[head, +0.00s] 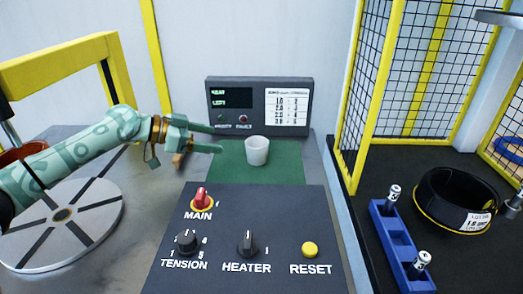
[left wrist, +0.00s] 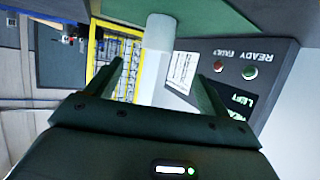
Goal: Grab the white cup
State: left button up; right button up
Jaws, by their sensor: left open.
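The white cup (head: 256,151) stands upright on a green mat (head: 225,174), in front of a dark display box. My left gripper (head: 217,139) is open and empty, to the left of the cup, with its fingers pointing toward it. In the left wrist view the cup (left wrist: 159,32) shows beyond the open gripper (left wrist: 160,78), roughly in line with the gap between the fingers. The fingers are apart from the cup. My right gripper does not show.
The display box (head: 259,107) stands behind the mat. A control panel (head: 245,225) with knobs and a yellow button lies in front. A round turntable (head: 65,225) is at left. A yellow-framed mesh fence (head: 347,170) stands at right, beside a blue battery holder (head: 400,245) and a black coil (head: 455,198).

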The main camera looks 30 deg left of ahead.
aim_at(257, 144)
pick_arm(q)
jog(key=b+x, duration=0.1)
jog(key=x, duration=0.7)
jog(key=shift+f+b, duration=0.2)
jog(key=shift+b, duration=0.15)
jog(key=shift+w+d+f, duration=0.1)
jog(key=shift+w+d, duration=0.25)
jog(key=b+x, duration=0.1)
jog(key=x, duration=0.3)
jog(key=shift+w+d+b, duration=0.25)
jog(key=shift+d+b, duration=0.1)
jog(key=shift+b, duration=0.05)
jog(key=shift+w+d, duration=0.1)
jog(key=c, duration=1)
jog(key=shift+c, duration=0.3)
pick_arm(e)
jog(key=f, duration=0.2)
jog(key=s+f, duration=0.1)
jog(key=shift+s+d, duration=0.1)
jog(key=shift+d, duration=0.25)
